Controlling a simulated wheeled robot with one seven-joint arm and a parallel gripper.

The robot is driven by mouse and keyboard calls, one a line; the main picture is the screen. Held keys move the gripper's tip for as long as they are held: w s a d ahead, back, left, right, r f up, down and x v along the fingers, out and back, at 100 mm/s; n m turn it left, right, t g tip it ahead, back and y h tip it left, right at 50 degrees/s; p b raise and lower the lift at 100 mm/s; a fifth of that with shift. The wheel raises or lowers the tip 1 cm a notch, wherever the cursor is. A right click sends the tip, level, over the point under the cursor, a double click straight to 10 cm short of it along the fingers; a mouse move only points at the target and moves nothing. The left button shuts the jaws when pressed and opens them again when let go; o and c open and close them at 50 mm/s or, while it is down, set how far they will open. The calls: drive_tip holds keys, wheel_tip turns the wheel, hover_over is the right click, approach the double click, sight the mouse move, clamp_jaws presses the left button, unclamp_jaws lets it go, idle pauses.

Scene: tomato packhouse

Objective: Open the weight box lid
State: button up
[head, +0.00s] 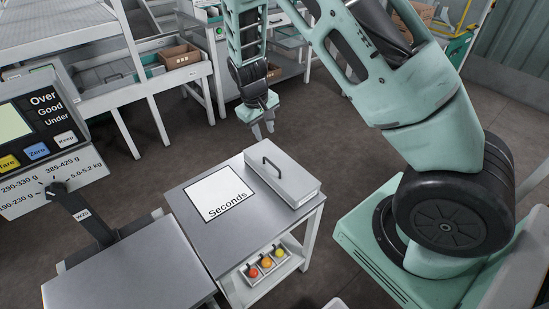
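The weight box (304,200) is a small grey box on the right side of the grey table top. Its lid (288,182) is flat and shut, with a dark bar handle (271,164) near its far end. My gripper (263,132) hangs fingers down, beyond and above the box in the picture. Its two fingertips are apart with nothing between them. It does not touch the lid or the handle. The inside of the box is hidden.
A white square marked "Seconds" (219,191) lies beside the box. Below, a tray (252,283) holds red, orange and yellow tomatoes. A scale display (45,135) and its platform (130,272) stand left. Racks with a cardboard box (180,58) stand behind; floor between is clear.

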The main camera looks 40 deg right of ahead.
sight(273, 164)
drive_tip(key=d+f, duration=0.1)
drive_tip(key=f, duration=0.3)
drive_tip(key=d+f+p, duration=0.1)
drive_tip(key=f, duration=0.4)
drive_tip(key=f+p, duration=0.1)
drive_tip(key=f, duration=0.4)
drive_tip(key=shift+d+f, duration=0.25)
drive_tip(key=shift+d, duration=0.15)
clamp_jaws()
